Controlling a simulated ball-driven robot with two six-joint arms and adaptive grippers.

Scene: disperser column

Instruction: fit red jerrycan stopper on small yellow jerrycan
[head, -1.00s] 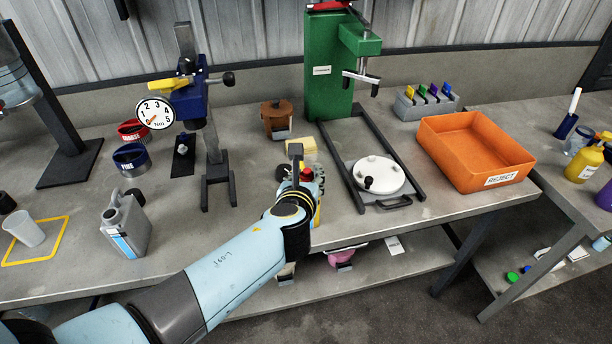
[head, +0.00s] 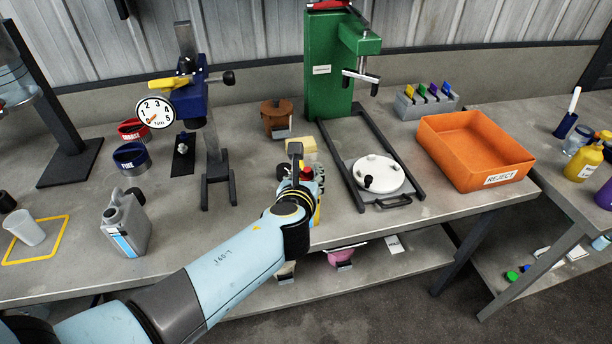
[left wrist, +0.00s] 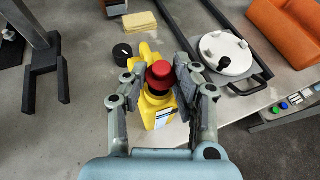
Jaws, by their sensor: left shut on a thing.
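The small yellow jerrycan (left wrist: 152,109) stands on the bench, below and between my left fingers in the left wrist view. In the head view only a sliver of yellow (head: 318,212) shows beside my wrist. The red stopper (left wrist: 160,72), with a dark lower part, is between the fingertips of my left gripper (left wrist: 162,70), which is shut on it. It appears over the top of the jerrycan. The fingers hide the mouth, so I cannot tell whether the stopper is seated. The left gripper also shows in the head view (head: 306,176). My right gripper is not in view.
The white round plate (head: 379,174) on the green press base is close on the right. The orange reject bin (head: 470,172) is farther right. A grey jerrycan (head: 128,228) stands left.

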